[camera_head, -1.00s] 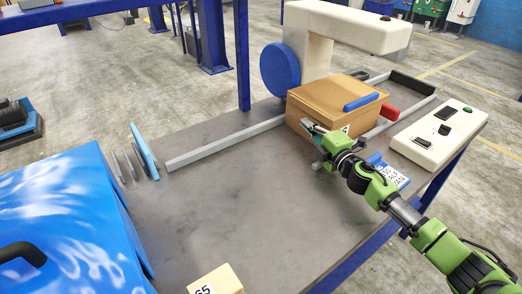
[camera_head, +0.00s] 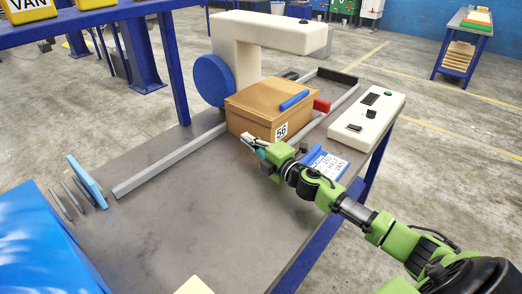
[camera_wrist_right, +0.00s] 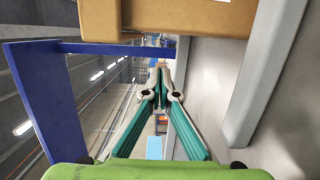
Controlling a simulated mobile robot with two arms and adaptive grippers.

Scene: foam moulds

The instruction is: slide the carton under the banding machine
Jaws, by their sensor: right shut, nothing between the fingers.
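The brown carton (camera_head: 262,104), with a label reading 56, stands upright on the grey table in front of the cream banding machine (camera_head: 240,48). The machine's overhead arm reaches above and behind it. My right gripper (camera_head: 254,143) is shut and empty, low in front of the carton's near face. I cannot tell whether it touches. In the right wrist view the closed fingertips (camera_wrist_right: 160,75) show below the carton (camera_wrist_right: 170,18), with a gap in the picture. My left gripper is out of view.
Grey rails (camera_head: 170,160) flank the lane, with a black end piece (camera_head: 337,75) at the back. A clipboard (camera_head: 328,165) lies beside my right arm. The table's near middle is clear.

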